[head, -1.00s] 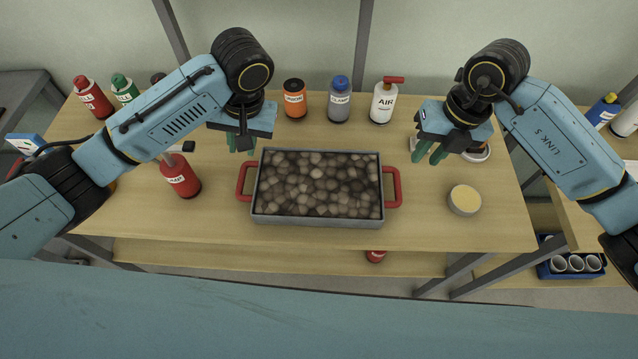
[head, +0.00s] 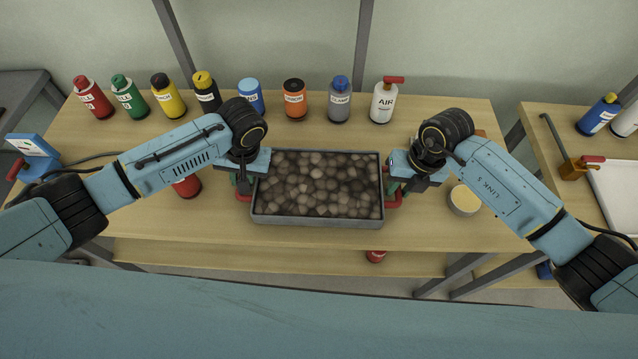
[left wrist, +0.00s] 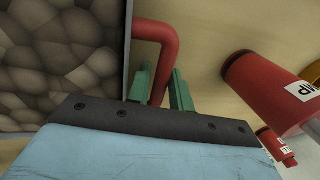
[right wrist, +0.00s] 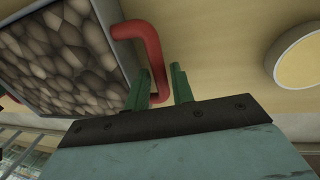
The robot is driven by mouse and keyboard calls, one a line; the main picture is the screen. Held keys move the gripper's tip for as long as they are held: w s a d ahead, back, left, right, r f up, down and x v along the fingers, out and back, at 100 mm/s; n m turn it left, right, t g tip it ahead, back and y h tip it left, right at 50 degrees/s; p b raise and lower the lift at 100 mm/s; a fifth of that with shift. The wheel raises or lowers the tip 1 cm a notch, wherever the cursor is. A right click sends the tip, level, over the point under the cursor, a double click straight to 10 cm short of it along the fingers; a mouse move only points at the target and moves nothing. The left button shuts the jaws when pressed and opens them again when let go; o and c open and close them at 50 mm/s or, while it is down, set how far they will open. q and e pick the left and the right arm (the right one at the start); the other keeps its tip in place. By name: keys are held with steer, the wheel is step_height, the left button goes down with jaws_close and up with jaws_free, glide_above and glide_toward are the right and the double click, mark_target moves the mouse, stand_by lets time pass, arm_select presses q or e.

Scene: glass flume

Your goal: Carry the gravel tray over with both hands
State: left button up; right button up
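The gravel tray (head: 318,222) is a grey rectangular tray full of brown stones with a red handle at each end. It rests on the wooden table. My left gripper (head: 243,186) is at its left handle. In the left wrist view its green fingers (left wrist: 162,90) stand apart on either side of the red left handle (left wrist: 167,45). My right gripper (head: 397,190) is at the right handle (head: 394,201). In the right wrist view its fingers (right wrist: 163,85) are also apart, with the red handle (right wrist: 150,40) between them and a gap visible on one side.
Several bottles, including an orange one (head: 294,103) and a white AIR bottle (head: 384,103), line the table's back edge. A red bottle (head: 187,187) stands left of the tray, partly behind my left arm. A round tub (head: 464,201) stands right of my right gripper. The front strip is clear.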

arm_select(q)
jaws_close()
arm_select(e)
jaws_close()
arm_select(q)
steer(key=shift+w+r, duration=0.1)
arm_select(e)
steer(key=shift+r, duration=0.1)
stand_by(1.1)
